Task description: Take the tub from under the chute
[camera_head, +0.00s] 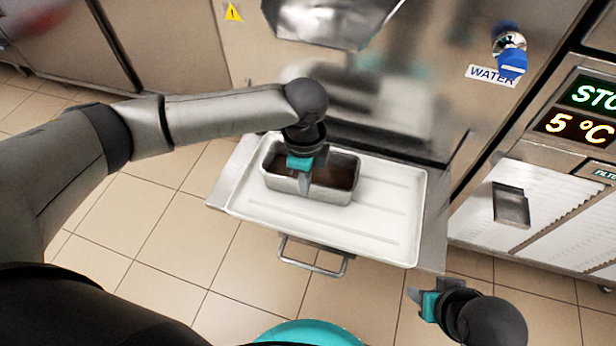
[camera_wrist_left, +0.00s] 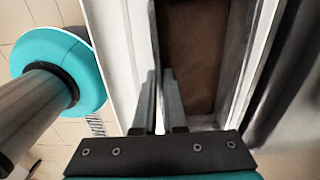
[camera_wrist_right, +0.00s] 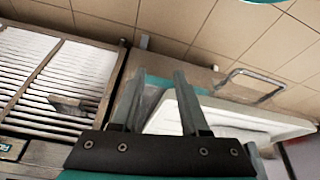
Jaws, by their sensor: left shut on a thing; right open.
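The tub (camera_head: 335,192) is a rectangular metal pan with brown contents. It sits on the white tray (camera_head: 375,230) at its left rear part, in front of and below the metal chute (camera_head: 335,22). My left gripper (camera_head: 304,186) is shut on the tub's near long wall, with one finger inside and one outside. The left wrist view shows the fingers (camera_wrist_left: 160,105) on either side of the tub's wall (camera_wrist_left: 157,60), the brown contents (camera_wrist_left: 200,55) beside them. My right gripper (camera_head: 418,303) is open and empty, in front of the tray's right corner; its fingers (camera_wrist_right: 157,100) are apart.
The tray lies on a metal shelf (camera_head: 432,225) with a handle (camera_head: 312,262) at its front. A blue water knob (camera_head: 512,64) is on the machine. A slatted unit with a lit display (camera_head: 590,112) stands at right. Tiled floor is clear at left.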

